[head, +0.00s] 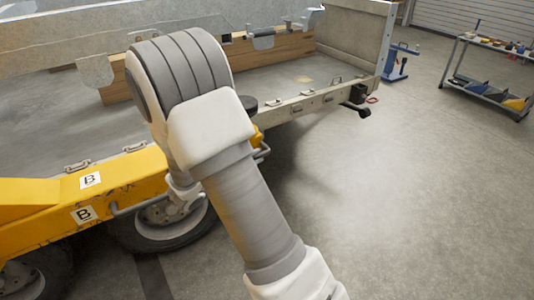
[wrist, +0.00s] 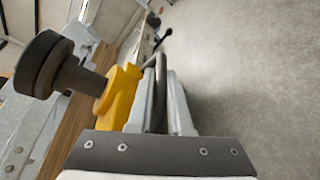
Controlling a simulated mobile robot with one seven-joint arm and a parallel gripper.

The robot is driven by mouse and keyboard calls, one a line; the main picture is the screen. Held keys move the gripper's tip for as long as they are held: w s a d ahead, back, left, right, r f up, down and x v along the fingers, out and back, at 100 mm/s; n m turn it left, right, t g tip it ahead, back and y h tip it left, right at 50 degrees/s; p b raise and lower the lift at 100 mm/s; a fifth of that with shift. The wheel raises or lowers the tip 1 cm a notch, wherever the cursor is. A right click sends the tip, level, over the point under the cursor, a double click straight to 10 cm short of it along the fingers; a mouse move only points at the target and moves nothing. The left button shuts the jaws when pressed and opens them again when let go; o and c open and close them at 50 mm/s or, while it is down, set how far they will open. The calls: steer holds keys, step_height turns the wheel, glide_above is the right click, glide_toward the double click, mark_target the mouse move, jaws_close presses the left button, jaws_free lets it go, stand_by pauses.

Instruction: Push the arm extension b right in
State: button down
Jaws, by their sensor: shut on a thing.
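Arm extension b (head: 128,172) is the yellow part marked with B labels, at the left of the head view along the trailer frame. A grey bar handle (head: 127,207) runs along its outer side and passes behind my arm. In the wrist view a yellow end (wrist: 121,95) carries a grey bar (wrist: 158,90). My gripper (wrist: 161,78) is shut on this bar, one finger on each side. In the head view my own arm hides the gripper and the middle of the handle.
A black round knob (wrist: 42,65) stands close to the left of my gripper. A wheel (head: 160,225) sits below the yellow part. The floor (head: 400,210) to the right is clear. A tool cart (head: 485,85) and a blue stand (head: 398,62) are farther back.

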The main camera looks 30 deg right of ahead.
steer(key=shift+a, duration=0.3)
steer(key=c, duration=0.8)
jaws_free()
steer(key=shift+d, duration=0.1)
steer(key=shift+c, duration=0.2)
steer(key=p+v, duration=0.3)
steer(key=v, duration=1.4)
steer(key=shift+s, duration=0.15)
steer(key=shift+f, duration=0.1)
